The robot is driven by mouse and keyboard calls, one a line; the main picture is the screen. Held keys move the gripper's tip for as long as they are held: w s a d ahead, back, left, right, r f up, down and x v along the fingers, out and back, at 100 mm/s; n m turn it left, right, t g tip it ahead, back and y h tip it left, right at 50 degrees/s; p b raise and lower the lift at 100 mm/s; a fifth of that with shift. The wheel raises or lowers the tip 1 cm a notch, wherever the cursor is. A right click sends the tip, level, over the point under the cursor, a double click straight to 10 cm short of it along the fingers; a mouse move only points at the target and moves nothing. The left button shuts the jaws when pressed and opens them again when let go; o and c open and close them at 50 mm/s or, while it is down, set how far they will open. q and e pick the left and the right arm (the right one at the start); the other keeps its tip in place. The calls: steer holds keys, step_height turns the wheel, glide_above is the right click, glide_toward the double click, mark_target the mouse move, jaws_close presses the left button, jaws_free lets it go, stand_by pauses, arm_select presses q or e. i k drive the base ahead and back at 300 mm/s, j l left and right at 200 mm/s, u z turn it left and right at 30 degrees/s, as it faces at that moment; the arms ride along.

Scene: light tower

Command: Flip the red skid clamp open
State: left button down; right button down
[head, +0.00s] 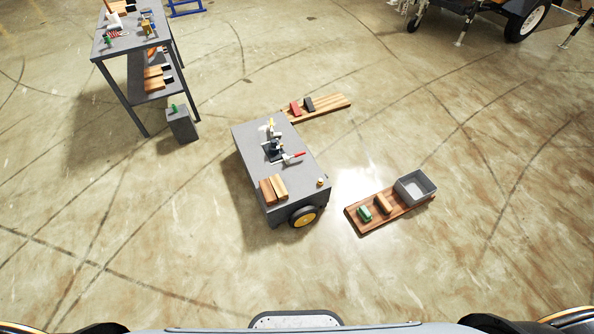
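A toggle clamp with a red-tipped handle (296,156) is on top of a grey wheeled skid (251,161) at the middle of the head view. Its handle lies low and points to the right. It is too small to tell what the clamp presses on. A metal and black fixture with a yellow-tipped part (271,128) stands just behind it. Neither of my grippers shows in the head view.
Wooden blocks (273,189) lie on the skid's near end. A plank with a red and a dark block (318,106) is behind it. A wooden board with a grey bin (415,186) is at right. A grey workbench (128,42) stands at upper left. Floor in front is clear.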

mark_target(287, 158)
steer(key=k+z, duration=0.3)
steer(key=z, duration=2)
steer(key=k+j, duration=0.1)
steer(key=j, duration=0.7)
steer(key=k+j, duration=0.1)
steer(key=j, duration=0.7)
steer(key=k+j, duration=0.1)
steer(key=j, duration=1.55)
steer(key=k+j, duration=0.15)
steer(key=j, duration=0.65)
